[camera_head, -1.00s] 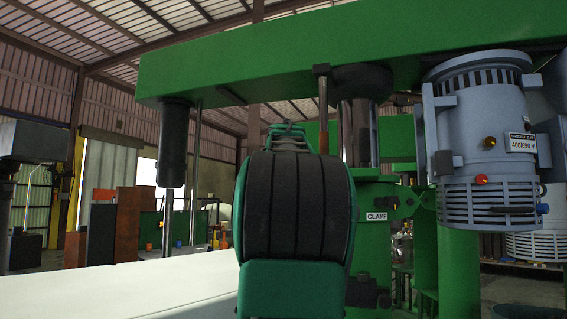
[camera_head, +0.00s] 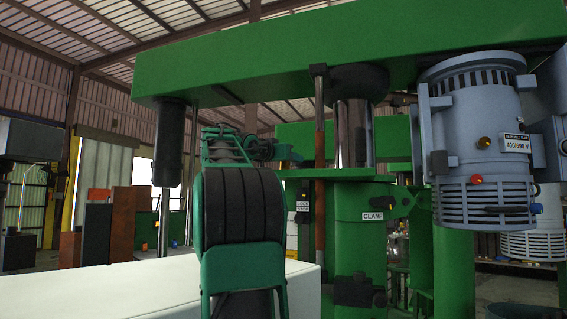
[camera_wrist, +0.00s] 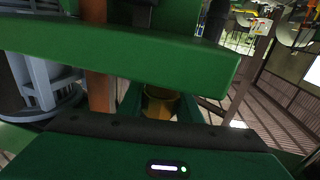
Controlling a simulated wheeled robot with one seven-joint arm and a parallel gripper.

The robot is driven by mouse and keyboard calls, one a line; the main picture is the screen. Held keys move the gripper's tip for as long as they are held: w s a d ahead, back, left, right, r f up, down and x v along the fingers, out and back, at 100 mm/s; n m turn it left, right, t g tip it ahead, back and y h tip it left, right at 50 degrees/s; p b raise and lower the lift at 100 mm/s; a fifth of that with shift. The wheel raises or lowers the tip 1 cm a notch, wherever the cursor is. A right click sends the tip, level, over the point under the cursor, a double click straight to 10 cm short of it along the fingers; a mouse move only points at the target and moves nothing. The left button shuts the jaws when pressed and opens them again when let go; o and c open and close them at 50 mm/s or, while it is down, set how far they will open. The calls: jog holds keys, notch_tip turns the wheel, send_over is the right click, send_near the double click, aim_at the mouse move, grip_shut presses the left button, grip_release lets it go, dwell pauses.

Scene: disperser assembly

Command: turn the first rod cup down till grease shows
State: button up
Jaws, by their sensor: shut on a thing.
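In the wrist view a small brass-coloured cup (camera_wrist: 158,104) sits between the green fingers of my gripper (camera_wrist: 157,98), which is shut on it. Its lower part is hidden behind the dark edge of my gripper body. I cannot make out any grease on it. In the head view my gripper (camera_head: 288,153) reaches right, close to the slim upright rod (camera_head: 320,130) with a dark cap and a copper-coloured lower part. The cup cannot be made out there.
The green overhead beam (camera_head: 350,48) runs across the top; in the wrist view a green beam (camera_wrist: 120,55) passes close by. A grey motor (camera_head: 478,140) hangs right. A green column with a CLAMP label (camera_head: 373,216) stands behind the rod. A white surface (camera_head: 120,290) lies low left.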

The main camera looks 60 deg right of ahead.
jog(key=shift+a+m+g, duration=0.1)
jog(key=shift+m+g, duration=0.5)
jog(key=shift+g, duration=0.3)
jog(key=shift+r, duration=0.1)
jog(key=o, duration=0.9)
jog(key=shift+o, duration=0.7)
jog(key=shift+s+g, duration=0.1)
jog(key=shift+g, duration=0.2)
jog(key=v, duration=1.1)
jog(key=shift+r, duration=0.15)
